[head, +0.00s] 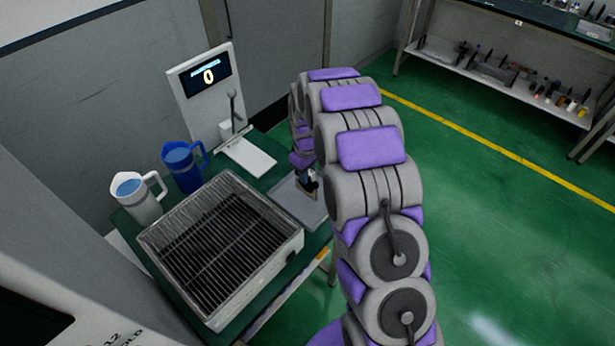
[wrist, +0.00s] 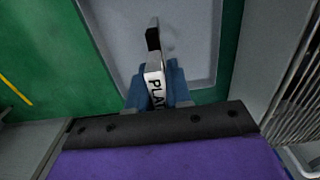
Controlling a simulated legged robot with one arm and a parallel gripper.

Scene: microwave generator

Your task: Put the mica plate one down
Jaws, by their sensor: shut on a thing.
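My gripper (wrist: 156,90) has blue fingers shut on the mica plate one (wrist: 155,75). The plate shows nearly edge-on, with a white face lettered "PLA" and a dark part at its far end. In the wrist view a flat grey tray (wrist: 192,50) lies under and beyond the plate. I cannot tell whether the plate touches it. In the head view my gripper (head: 308,183) is small and partly behind my arm, over the grey tray (head: 290,204); the plate is hard to make out there.
A metal basket with a wire rack (head: 219,245) stands left of the tray on the green bench. A blue jug (head: 183,167) and a white jug (head: 138,195) stand behind it. A device with a screen (head: 208,78) and a lever stand (head: 245,155) are at the back.

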